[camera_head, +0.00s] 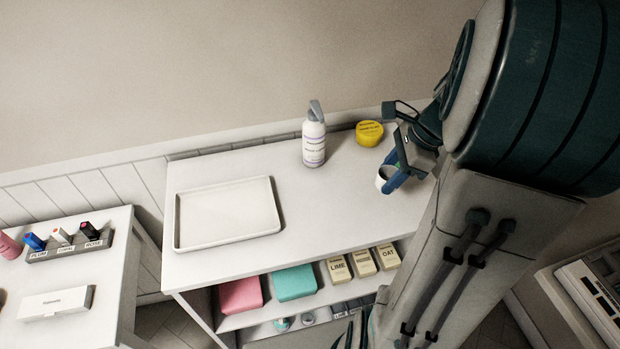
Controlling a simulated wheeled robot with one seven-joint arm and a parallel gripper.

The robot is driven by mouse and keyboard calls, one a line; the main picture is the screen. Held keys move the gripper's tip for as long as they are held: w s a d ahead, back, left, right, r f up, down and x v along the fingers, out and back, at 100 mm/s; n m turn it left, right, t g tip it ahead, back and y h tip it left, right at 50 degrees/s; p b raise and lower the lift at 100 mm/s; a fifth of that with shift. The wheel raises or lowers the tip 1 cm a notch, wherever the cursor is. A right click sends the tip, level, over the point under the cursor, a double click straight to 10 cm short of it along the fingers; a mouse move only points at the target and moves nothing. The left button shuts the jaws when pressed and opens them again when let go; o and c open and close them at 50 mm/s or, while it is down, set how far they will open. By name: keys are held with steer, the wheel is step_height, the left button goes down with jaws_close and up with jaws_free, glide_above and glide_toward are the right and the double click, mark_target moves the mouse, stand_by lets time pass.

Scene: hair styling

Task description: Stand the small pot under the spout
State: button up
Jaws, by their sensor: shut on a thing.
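The small pot (381,184) is white with an open top. It shows at the right part of the white table top (330,205), partly hidden by my fingers. My gripper (391,180), with blue fingers, is shut on it. I cannot tell whether the pot touches the table or hangs a little above it. A white bottle (313,145) with a grey pump head and spout (315,111) stands upright near the back edge, to the left of the pot and apart from it.
A yellow tub (369,133) stands just behind the pot. An empty white tray (228,213) lies at the left of the table. The shelf below holds pink (240,295) and teal (294,283) items and several labelled boxes (363,263). The surface in front of the bottle is clear.

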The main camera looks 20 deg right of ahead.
steer(key=p, duration=0.1)
glide_above(329, 201)
steer(key=d, duration=0.2)
steer(key=f, duration=0.6)
steer(key=shift+s+a+f, duration=0.2)
steer(key=shift+s, duration=0.05)
steer(key=shift+a+f, duration=0.15)
steer(key=shift+f, duration=1.95)
steer(key=shift+f, duration=0.15)
steer(key=o, duration=1)
steer(key=shift+w, duration=0.1)
